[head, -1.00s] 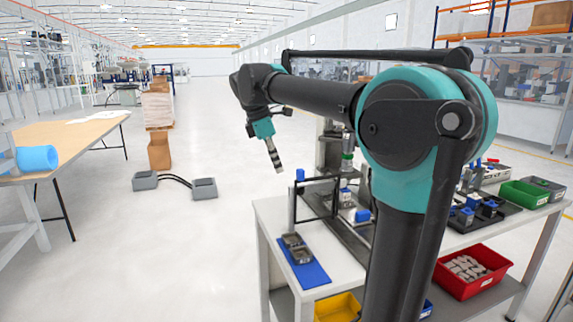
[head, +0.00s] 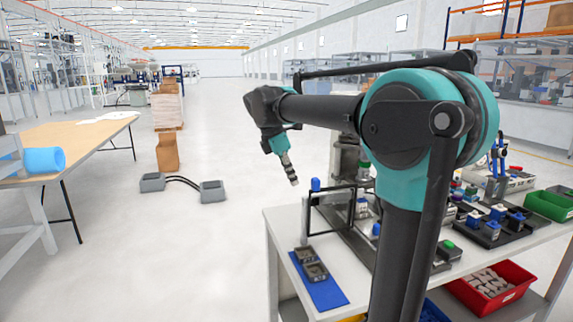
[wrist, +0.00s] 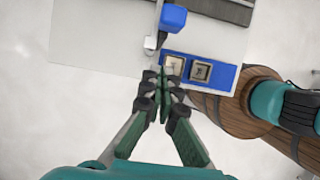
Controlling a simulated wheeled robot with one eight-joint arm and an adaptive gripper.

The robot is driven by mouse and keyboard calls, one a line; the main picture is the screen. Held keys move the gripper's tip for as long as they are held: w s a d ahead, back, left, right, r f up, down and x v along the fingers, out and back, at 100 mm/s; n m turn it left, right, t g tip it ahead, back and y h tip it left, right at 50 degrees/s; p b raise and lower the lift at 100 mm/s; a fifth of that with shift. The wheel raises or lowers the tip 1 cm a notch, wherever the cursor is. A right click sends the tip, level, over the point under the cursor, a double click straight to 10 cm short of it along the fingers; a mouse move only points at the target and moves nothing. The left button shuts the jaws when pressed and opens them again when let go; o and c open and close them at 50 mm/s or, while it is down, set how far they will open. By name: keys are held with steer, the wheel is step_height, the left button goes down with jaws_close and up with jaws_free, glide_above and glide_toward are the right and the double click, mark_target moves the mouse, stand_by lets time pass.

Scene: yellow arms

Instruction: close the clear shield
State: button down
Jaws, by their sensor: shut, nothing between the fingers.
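The shield's dark rectangular frame (head: 311,215) stands upright on the workbench in the head view. Its clear pane is hard to make out. A blue cap (head: 315,184) tops a post beside it, and a blue block (wrist: 173,18) shows at the top of the wrist view. My gripper (head: 294,182) points down in the air to the left of the frame, apart from it. In the wrist view my gripper's (wrist: 160,74) fingertips are together and empty, seen just left of a blue mat. The frame cannot be clearly identified in the wrist view.
The blue mat (head: 328,298) with two grey metal parts lies on the near left of the workbench (head: 283,222). A red bin (head: 512,292), green bin (head: 548,206) and black tray (head: 470,232) are to the right.

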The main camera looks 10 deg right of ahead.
steer(key=shift+w+d+f, duration=0.15)
steer(key=shift+w+d, duration=0.05)
steer(key=shift+d, duration=0.85)
steer(key=shift+w+d+f, duration=0.1)
steer(key=shift+w+d, duration=0.05)
steer(key=shift+d, duration=0.85)
steer(key=shift+d, duration=0.1)
glide_above(353, 185)
steer(key=shift+d, duration=0.15)
